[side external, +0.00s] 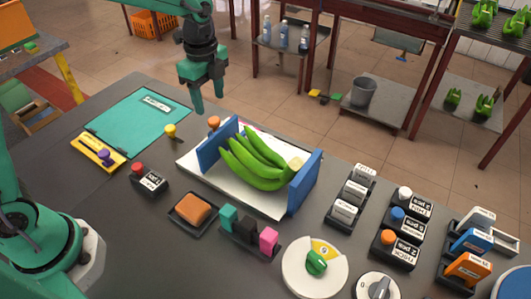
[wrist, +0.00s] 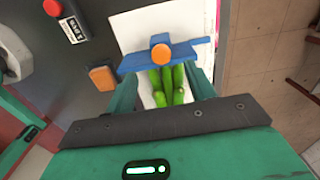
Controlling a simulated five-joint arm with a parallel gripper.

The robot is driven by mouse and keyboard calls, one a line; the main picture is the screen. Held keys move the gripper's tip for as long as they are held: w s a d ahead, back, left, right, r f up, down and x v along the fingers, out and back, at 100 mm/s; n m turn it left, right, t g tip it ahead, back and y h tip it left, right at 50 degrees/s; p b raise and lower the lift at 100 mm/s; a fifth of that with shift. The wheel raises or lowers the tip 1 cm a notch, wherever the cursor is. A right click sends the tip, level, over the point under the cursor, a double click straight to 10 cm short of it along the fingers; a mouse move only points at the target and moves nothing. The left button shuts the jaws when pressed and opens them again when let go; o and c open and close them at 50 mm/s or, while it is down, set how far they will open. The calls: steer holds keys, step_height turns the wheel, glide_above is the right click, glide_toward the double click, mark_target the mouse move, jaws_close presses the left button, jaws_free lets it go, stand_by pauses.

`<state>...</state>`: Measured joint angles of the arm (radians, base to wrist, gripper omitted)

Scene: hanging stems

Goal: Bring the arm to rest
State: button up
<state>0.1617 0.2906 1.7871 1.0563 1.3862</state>
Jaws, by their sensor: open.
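My gripper (side external: 208,103) hangs in the air at the upper middle of the side external view, above the back edge of the table, fingers pointing down. Its two fingers are apart with nothing between them. In the wrist view, my gripper (wrist: 163,88) shows a finger on each side, with green bananas (wrist: 167,84) visible between and beyond them. In the side external view, the green bananas (side external: 258,166) lie as a bunch on a white tray (side external: 262,204) between two blue end panels, to the right of and below my gripper, apart from it.
An orange knob (side external: 214,122) tops the left blue panel (side external: 209,148), close below my gripper. A teal mat (side external: 130,125) lies left.

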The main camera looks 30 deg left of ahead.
steer(key=shift+s+a+r+n, duration=0.2)
steer(key=shift+s+r+n, duration=0.05)
steer(key=shift+r+n, duration=0.1)
steer(key=s+a+r+n+t, duration=0.2)
steer(key=s+n, duration=0.3)
steer(key=s, duration=0.1)
steer(key=s+a+r+n+t, duration=0.1)
steer(key=s+a+r+n, duration=0.1)
steer(key=s+n, duration=0.4)
steer(key=s+a+r+n+t, duration=0.2)
steer(key=s+r+n, duration=0.1)
steer(key=s+n, duration=0.3)
steer(key=shift+s+a+r+t, duration=0.25)
steer(key=shift+s+a+t, duration=0.1)
steer(key=shift+s, duration=0.8)
steer(key=shift+o, duration=0.4)
